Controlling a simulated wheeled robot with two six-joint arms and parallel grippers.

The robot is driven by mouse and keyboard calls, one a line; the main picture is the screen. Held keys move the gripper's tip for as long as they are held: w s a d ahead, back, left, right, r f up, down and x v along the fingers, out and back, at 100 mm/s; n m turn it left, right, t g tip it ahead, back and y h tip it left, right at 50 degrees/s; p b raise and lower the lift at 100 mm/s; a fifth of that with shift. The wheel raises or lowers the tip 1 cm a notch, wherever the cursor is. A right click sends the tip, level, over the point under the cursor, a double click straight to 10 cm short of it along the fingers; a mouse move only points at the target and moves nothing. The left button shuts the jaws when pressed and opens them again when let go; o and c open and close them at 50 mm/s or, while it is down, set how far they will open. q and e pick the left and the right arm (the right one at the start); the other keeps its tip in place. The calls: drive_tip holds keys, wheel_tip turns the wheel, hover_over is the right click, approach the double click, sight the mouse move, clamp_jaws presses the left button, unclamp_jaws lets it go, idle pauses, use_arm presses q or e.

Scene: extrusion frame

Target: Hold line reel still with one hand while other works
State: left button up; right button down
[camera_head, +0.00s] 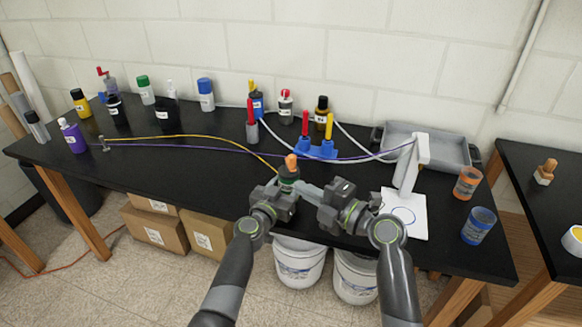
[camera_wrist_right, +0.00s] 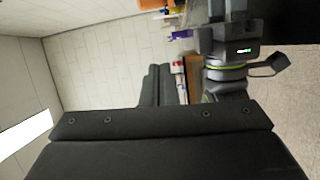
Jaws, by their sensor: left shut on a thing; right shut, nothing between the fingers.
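A small dark thing with an orange top (camera_head: 290,161), which looks like the line reel, stands at the table's front edge. My left gripper (camera_head: 287,182) is shut on it; the fingers hide most of its body. A yellow line (camera_head: 221,138) runs from a small post (camera_head: 103,145) at the left toward this reel. My right gripper (camera_head: 312,191) is shut and empty, just right of the reel; I cannot tell whether it touches it. In the right wrist view my right fingers (camera_wrist_right: 157,86) are together, and my left gripper shows at the upper right.
A purple line (camera_head: 200,146) crosses the black table (camera_head: 180,175) to a white stand (camera_head: 409,165). Several bottles line the back. Orange (camera_head: 467,183) and blue (camera_head: 478,226) cups stand at right. The table's left front is clear.

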sight(291, 163)
drive_tip(key=shift+t, duration=0.4)
drive_tip(key=shift+w+a+r, duration=0.1)
drive_tip(key=shift+w+a, duration=0.4)
drive_tip(key=shift+w, duration=0.8)
drive_tip(key=shift+w+a+f, duration=0.1)
drive_tip(key=shift+w+a, duration=0.45)
drive_tip(key=shift+w, duration=0.8)
drive_tip(key=shift+w+a+r, duration=0.1)
drive_tip(key=shift+w+a, duration=0.4)
drive_tip(key=shift+w, duration=0.8)
drive_tip(key=shift+w+d, duration=0.3)
drive_tip(key=shift+d, duration=0.5)
